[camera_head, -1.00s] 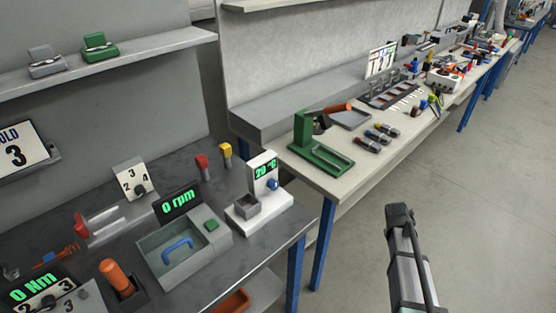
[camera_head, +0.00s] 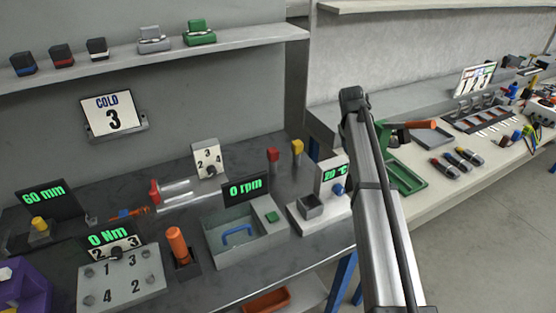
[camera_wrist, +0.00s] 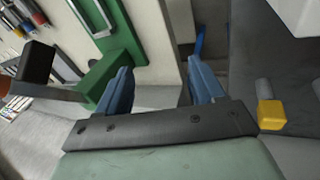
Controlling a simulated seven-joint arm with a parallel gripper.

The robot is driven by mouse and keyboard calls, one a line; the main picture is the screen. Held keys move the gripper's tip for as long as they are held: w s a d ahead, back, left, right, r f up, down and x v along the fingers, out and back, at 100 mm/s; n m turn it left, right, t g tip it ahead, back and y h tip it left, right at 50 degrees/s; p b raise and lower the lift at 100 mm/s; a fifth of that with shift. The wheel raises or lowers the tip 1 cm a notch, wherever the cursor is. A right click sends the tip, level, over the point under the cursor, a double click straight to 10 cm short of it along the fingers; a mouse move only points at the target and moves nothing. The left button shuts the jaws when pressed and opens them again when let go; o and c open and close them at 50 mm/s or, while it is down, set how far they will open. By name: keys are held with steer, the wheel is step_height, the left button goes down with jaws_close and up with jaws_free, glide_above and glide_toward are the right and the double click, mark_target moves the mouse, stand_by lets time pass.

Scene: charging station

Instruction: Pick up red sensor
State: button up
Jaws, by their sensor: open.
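The red sensor (camera_head: 273,155) stands upright on the dark bench in the head view, a small red-topped piece on a grey stem. A similar yellow-topped sensor (camera_head: 297,147) stands just right of it; a yellow-topped piece, likely the same one, shows at the right of the wrist view (camera_wrist: 271,114). My gripper (camera_wrist: 160,84) shows in the wrist view with its two blue fingers apart and nothing between them. The red sensor is not visible in the wrist view. In the head view my arm is in sight, but the fingers cannot be made out.
A white unit with a temperature display (camera_head: 331,184) and a grey tray with a blue handle (camera_head: 254,250) stand in front of the sensors. A green press (camera_wrist: 118,50) is left of my fingers in the wrist view. A shelf (camera_head: 240,45) overhangs the bench.

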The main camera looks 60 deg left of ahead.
steer(key=s+a+r+g, duration=0.2)
steer(key=s+a+r, duration=0.1)
steer(key=s+a, duration=0.65)
steer(key=n+g+h, duration=0.1)
steer(key=g, duration=0.1)
glide_toward(273, 149)
step_height(273, 149, down, 7)
steer(key=shift+d+f, duration=0.1)
steer(key=shift+f, duration=2.65)
steer(key=c, duration=1.1)
